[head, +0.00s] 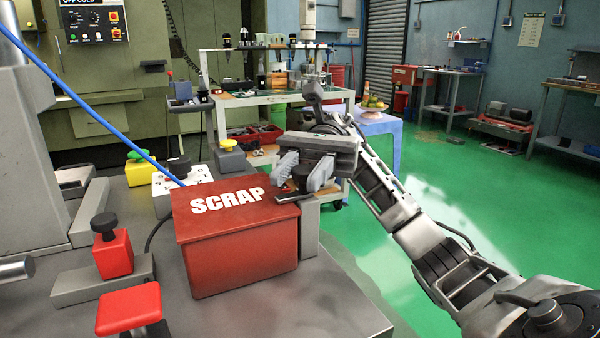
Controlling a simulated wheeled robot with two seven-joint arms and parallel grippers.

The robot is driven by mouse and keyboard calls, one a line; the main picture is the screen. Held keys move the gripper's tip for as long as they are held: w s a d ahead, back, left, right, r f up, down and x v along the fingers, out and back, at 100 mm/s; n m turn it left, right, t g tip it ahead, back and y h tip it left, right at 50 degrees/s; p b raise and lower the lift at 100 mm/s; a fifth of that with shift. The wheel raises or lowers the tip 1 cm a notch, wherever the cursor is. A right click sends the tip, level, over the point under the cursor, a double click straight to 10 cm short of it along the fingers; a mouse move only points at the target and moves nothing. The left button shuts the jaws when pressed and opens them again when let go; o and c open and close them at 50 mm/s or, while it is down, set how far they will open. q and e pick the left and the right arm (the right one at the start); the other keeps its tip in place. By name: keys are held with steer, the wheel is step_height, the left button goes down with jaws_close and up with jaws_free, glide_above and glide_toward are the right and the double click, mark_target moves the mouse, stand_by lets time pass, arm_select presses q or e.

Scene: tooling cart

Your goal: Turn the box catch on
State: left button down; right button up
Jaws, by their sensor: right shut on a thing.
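The red box (237,250) with SCRAP in white on its lid stands on the grey metal top. The box catch (307,195), a dark flat bar under a dark round knob, sits at the lid's right corner, above a grey post (309,232). My right gripper (304,174) reaches in from the right. It is shut on the catch, with one finger on each side of the knob. The fingers and gripper body hide part of the catch, so its exact angle is hard to tell. The lid lies closed. My left gripper is not in view.
A red block with a black knob (112,252) and another red block (129,309) stand left of the box. A white button panel (182,182) is behind it. A blue cable (95,112) crosses the upper left. Green floor (480,220) is open to the right.

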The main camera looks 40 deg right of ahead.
steer(key=o, duration=1)
step_height(320, 180, up, 3)
steer(key=shift+f, duration=0.1)
steer(key=shift+s+a+r+p, duration=0.15)
steer(key=shift+s+a+r, duration=1.35)
steer(key=shift+s+r, duration=0.25)
steer(key=shift+s+a+r+p, duration=0.1)
steer(key=shift+s+a+r, duration=1.5)
steer(key=shift+s, duration=0.25)
steer(key=shift+s+a+r+p, duration=0.15)
steer(key=shift+s+a+r, duration=1.25)
steer(key=shift+s+r, duration=0.4)
